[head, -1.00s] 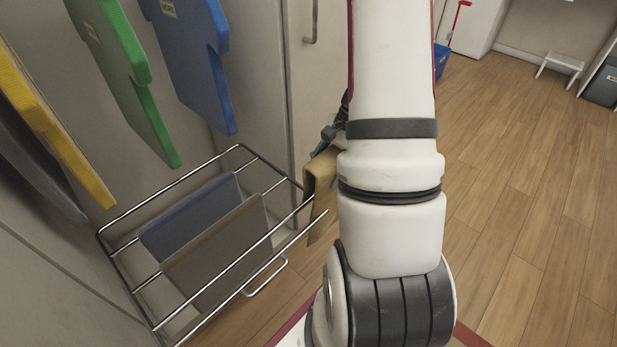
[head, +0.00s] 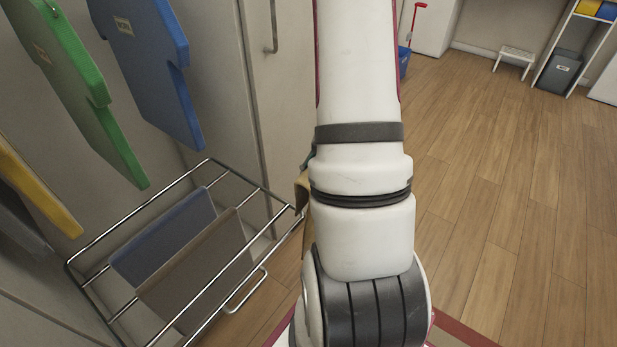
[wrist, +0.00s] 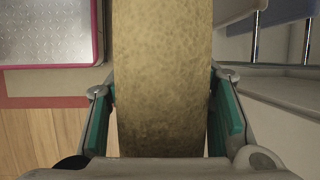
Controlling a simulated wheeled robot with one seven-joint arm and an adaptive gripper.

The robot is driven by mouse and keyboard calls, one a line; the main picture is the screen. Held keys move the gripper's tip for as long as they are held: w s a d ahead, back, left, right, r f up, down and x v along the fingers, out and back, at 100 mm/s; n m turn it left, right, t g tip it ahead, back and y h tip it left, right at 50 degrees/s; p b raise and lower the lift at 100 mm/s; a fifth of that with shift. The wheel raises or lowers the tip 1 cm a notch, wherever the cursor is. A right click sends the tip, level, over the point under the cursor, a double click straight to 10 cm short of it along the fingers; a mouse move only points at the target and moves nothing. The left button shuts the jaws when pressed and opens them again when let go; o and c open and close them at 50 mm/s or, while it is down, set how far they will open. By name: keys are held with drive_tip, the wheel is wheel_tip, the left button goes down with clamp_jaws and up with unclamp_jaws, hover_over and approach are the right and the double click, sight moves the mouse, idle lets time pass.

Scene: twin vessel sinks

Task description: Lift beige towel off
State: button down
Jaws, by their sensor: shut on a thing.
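The beige towel (wrist: 163,75) hangs as a broad band between the green-padded fingers of my gripper (wrist: 163,110) in the wrist view. The gripper is shut on it. In the head view only a sliver of the towel (head: 302,195) shows, at the right end of the wire rack (head: 240,302). I cannot tell whether the towel touches the rack's end. A blue towel (head: 165,240) and a grey-brown towel (head: 198,268) hang on the rack's bars.
Green (head: 85,95), blue (head: 150,70) and yellow (head: 38,190) boards hang above the rack. A cabinet with a handle (head: 273,30) stands behind. A white stool (head: 515,58) and grey bin (head: 558,72) are far off. The wooden floor on the right is clear.

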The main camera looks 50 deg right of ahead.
drive_tip(key=s, duration=0.8)
drive_tip(key=shift+w, duration=0.1)
